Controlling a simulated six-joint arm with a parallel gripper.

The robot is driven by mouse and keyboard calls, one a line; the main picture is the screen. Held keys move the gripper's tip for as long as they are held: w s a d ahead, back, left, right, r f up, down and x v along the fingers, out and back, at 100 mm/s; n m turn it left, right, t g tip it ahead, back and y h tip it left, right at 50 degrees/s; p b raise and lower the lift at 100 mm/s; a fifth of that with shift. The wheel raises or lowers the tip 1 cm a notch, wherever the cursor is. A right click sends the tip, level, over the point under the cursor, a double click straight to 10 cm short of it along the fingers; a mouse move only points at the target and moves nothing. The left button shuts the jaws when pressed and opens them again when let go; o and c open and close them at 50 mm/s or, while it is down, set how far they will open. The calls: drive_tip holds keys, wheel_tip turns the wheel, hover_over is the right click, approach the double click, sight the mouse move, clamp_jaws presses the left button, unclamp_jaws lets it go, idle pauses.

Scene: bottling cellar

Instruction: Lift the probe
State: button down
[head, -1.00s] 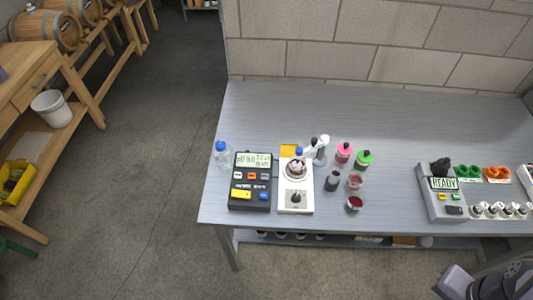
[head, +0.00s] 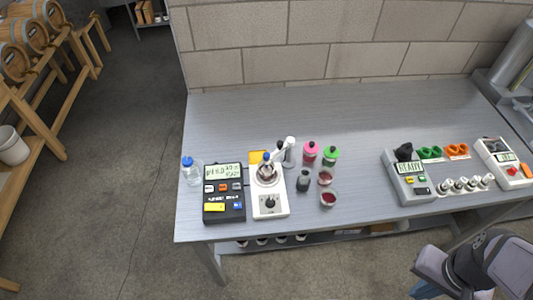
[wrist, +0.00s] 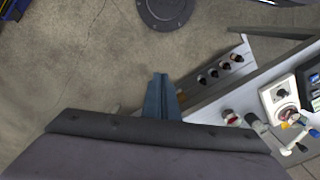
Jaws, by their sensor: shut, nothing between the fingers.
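The probe, with a blue cap (head: 266,157), appears to stand in a small beaker (head: 267,174) on a white stirrer (head: 270,203), beside a pale jointed holder arm (head: 283,151). Whether the arm grips it is too small to tell. Left of the stirrer is a dark meter (head: 224,193) with a lit display. The stirrer also shows at the right of the wrist view (wrist: 281,97). My gripper (wrist: 160,80) is shut and empty, over the floor off the bench's front edge, well away from the probe.
A clear bottle with a blue cap (head: 191,171) stands left of the meter. Pink (head: 309,154) and green (head: 330,156) bottles, a dark bottle and cups of red liquid stand right of the stirrer. A grey device reading READY (head: 408,177) is farther right. The back of the bench is clear.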

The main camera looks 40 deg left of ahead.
sight(268, 158)
idle(0.3)
